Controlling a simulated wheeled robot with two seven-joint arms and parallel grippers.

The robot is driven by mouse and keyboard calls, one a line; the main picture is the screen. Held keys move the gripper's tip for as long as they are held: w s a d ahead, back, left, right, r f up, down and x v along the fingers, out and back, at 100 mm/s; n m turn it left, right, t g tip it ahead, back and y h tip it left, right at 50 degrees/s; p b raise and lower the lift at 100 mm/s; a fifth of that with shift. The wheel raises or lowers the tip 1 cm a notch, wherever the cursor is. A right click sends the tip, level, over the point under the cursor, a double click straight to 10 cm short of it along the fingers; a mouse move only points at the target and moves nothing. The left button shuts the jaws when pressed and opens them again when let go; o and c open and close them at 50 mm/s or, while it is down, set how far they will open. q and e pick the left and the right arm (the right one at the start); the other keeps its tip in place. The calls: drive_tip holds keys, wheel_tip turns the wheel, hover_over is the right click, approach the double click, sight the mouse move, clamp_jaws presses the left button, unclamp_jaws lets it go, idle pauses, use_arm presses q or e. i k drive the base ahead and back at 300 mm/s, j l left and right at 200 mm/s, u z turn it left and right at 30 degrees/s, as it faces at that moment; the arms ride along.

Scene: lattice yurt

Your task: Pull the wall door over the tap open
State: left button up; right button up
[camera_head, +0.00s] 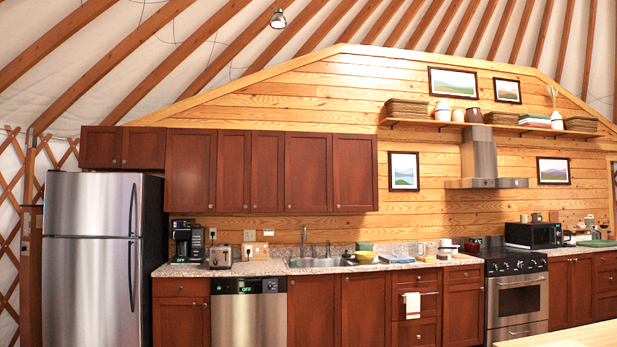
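The wall door (308,172) over the tap is a dark red-brown wooden panel in the row of wall cabinets. It looks shut, flush with its neighbours. A small knob seems to sit near its lower right corner, but it is too small to see clearly. The tap (303,238) stands upright at the back of the steel sink (318,262), below this door. Neither of my grippers is in view.
Shut wall doors flank it on the left (267,171) and right (355,172). The counter below holds a toaster (221,257), a coffee maker (186,241) and a yellow bowl (364,256). A fridge (92,258) stands left. A pale tabletop (575,338) shows bottom right.

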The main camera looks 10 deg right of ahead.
sight(308, 175)
drive_tip(key=i, duration=5.15)
drive_tip(key=l+z, duration=0.05)
drive_tip(key=l, duration=0.25)
